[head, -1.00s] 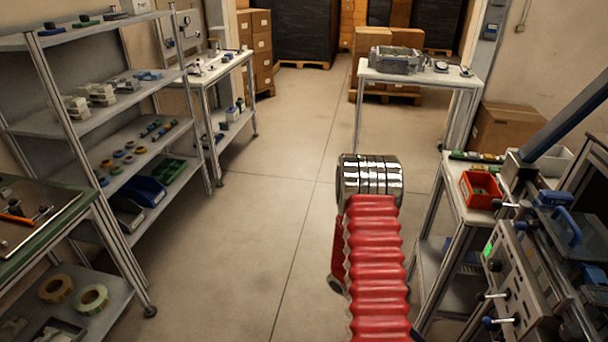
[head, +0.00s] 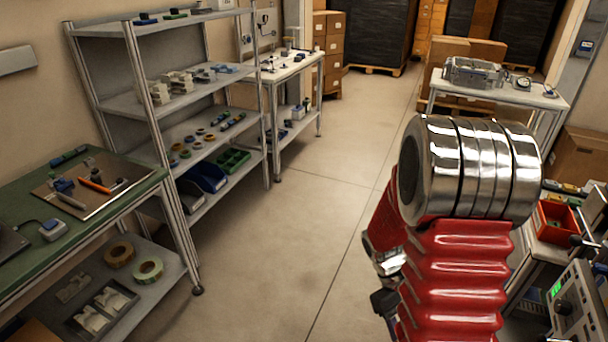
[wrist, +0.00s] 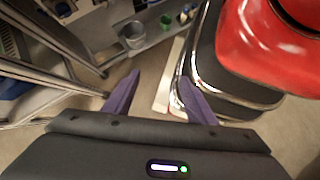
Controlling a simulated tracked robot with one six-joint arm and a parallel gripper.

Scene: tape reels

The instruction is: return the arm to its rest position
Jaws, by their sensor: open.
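My gripper (wrist: 159,78) shows in the wrist view as two purple fingers standing apart with nothing between them. The floor and a pale strip lie behind the gap. My own red and dark body with chrome edges is close to the right finger. In the head view my red ribbed arm with its chrome rings rises at the right of the picture, raised in front of the floor; I cannot make out the fingers there. Two tape reels, one tan (head: 119,252) and one pale with green (head: 148,268), lie on the lower shelf of the green-topped bench (head: 135,205).
A grey shelf rack (head: 130,105) stands at the left. A table with a metal housing (head: 473,73) is at the back right, and a red bin (head: 556,222) is at the right. The middle floor is clear. The wrist view shows a grey bucket (wrist: 132,36) near metal legs.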

